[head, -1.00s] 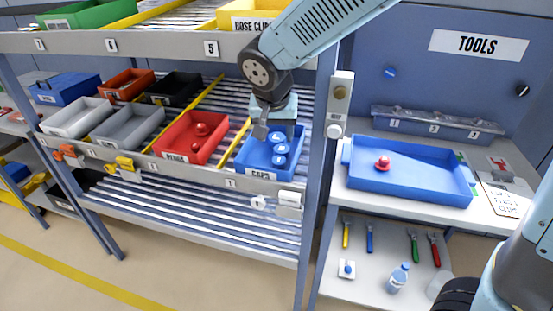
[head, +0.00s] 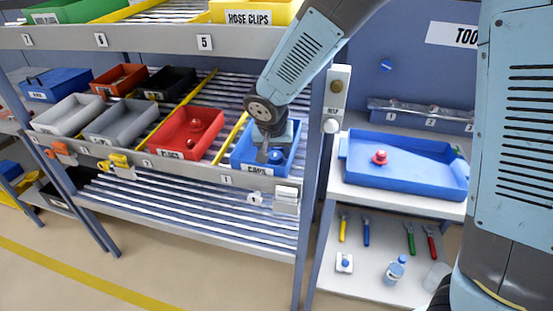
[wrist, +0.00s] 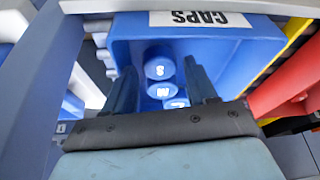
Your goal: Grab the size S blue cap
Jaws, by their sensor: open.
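The size S blue cap (wrist: 160,69) lies in the blue bin labelled CAPS (head: 259,168), closest to the label in the wrist view. The M cap (wrist: 160,91) is beside it, and the L cap (wrist: 176,103) is partly hidden by my gripper. My gripper (wrist: 160,74) is open, with one finger on either side of the caps and nothing visibly held. In the head view my gripper (head: 271,152) points down into the bin and covers most of the caps; one blue cap shows beside a finger, its letter unreadable there.
A red bin (head: 186,138) with red parts stands left of the caps bin, past a yellow divider. The shelf upright (head: 318,165) is close on the right. A blue tray (head: 410,178) with a red piece stands on the right-hand bench.

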